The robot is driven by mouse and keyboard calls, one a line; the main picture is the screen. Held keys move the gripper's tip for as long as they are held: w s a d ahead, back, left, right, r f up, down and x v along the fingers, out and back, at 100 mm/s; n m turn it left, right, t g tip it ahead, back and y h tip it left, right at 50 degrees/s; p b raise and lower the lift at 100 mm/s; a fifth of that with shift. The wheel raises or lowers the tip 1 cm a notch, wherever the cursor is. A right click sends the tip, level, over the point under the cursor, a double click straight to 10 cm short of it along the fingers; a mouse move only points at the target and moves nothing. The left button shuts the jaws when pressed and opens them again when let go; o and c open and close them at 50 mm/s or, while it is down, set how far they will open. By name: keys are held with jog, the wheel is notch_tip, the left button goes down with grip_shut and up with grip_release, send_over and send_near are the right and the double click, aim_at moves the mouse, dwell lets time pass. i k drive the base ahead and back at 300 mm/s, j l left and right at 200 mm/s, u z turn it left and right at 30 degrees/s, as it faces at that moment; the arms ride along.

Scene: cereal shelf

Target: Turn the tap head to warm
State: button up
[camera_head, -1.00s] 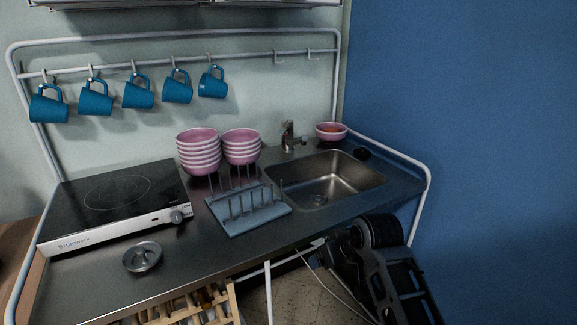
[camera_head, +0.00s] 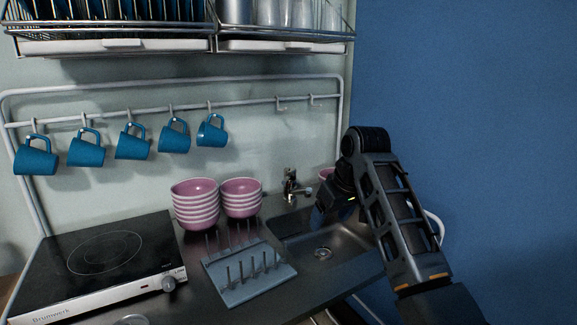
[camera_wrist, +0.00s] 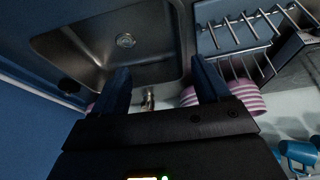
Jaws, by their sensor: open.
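The metal tap (camera_head: 291,184) stands at the back edge of the sink (camera_head: 290,226), with its head pointing to the right. In the wrist view the tap (camera_wrist: 148,100) shows small between my gripper's two dark fingers, beyond them and partly hidden by the gripper body. My gripper (camera_wrist: 162,78) is open, its fingers wide apart with nothing between them. In the head view my dark arm is over the right part of the sink, to the right of the tap and apart from it. The fingertips are hard to make out there.
Two stacks of pink bowls (camera_head: 195,205) stand left of the tap. A blue-grey dish rack (camera_head: 247,272) sits in front of them. Another pink bowl (camera_head: 326,174) is partly hidden behind my arm. Blue mugs (camera_head: 133,143) hang from the rail. A hob (camera_head: 105,262) is at left.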

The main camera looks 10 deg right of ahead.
aim_at(291, 171)
jog(key=i, duration=1.25)
